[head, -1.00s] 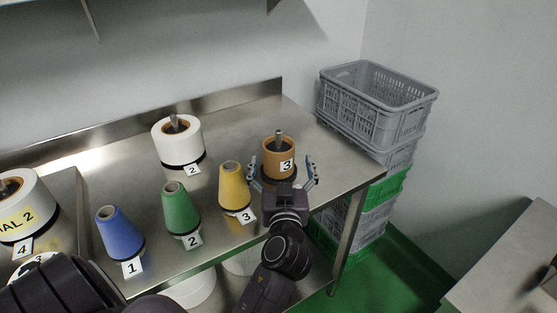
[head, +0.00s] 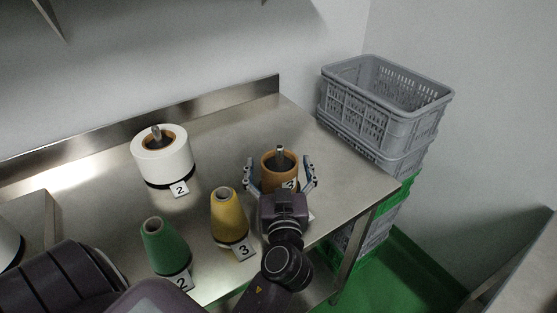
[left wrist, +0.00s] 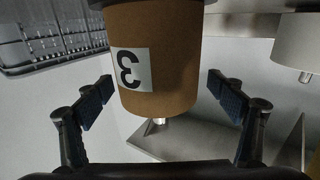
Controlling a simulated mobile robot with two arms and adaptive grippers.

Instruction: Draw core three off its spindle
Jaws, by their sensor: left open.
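Core three, a brown cardboard core (head: 270,172), sits on its spindle (head: 280,151) near the right end of the steel table; the metal tip stands out of its top. My left gripper (head: 280,168) is open, with one finger on each side of the core. In the left wrist view the core (left wrist: 180,65) appears upside down with its number 3 label (left wrist: 132,69), between the spread fingers, with visible gaps on both sides. In the head view my gripper partly hides the label and the core's lower front. My right gripper is not in view.
A yellow cone (head: 228,213) marked 3 stands close left of my gripper, with a green cone (head: 163,246) marked 2 beyond. A white roll (head: 163,162) sits on another spindle at the back. Stacked grey crates (head: 385,105) stand past the table's right end.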

